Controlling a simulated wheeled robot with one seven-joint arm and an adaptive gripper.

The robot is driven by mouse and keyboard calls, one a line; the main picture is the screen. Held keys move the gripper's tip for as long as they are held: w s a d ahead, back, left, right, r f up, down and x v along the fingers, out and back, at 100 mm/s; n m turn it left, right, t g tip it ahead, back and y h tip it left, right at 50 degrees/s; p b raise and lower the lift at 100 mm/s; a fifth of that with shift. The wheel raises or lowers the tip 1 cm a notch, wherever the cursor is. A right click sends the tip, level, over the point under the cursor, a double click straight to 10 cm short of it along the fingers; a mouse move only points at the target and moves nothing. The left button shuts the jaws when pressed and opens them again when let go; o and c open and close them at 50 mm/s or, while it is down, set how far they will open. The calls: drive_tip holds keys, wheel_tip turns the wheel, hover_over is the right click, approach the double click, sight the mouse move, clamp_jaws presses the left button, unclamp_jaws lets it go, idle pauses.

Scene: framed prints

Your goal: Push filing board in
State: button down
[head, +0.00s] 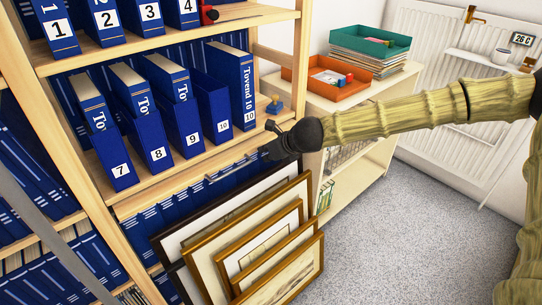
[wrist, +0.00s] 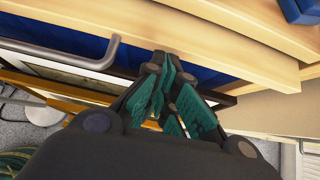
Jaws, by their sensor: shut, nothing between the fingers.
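The filing board (head: 165,195) is a pale wooden board with a grey metal bar handle, under the shelf that bears the numbered blue binders. In the wrist view the board (wrist: 190,38) runs across the top, sticking out a little past the shelf edge above it. Its handle (wrist: 78,58) lies left of my fingers. My gripper (head: 272,150) is at the right end of the board, right of the handle. In the wrist view my gripper (wrist: 168,68) is shut and empty, its teal-padded fingertips close to the board's front edge. Whether they touch it I cannot tell.
Framed prints (head: 255,240) lean below the board, close under my gripper. Blue binders (head: 185,105) stand on the shelf above, with a stamp (head: 273,105) at its right end. A low cabinet with an orange tray (head: 325,80) stands behind my arm. The carpet (head: 390,230) at right is clear.

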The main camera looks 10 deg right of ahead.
sight(257, 144)
idle(0.3)
drive_tip(key=w, duration=0.1)
drive_tip(key=w+a+p, duration=0.1)
drive_tip(key=w+a, duration=0.1)
drive_tip(key=w, duration=0.1)
drive_tip(key=shift+a, duration=0.25)
drive_tip(key=shift+w, duration=0.15)
drive_tip(key=shift+r, duration=0.15)
drive_tip(key=shift+w+r, duration=0.1)
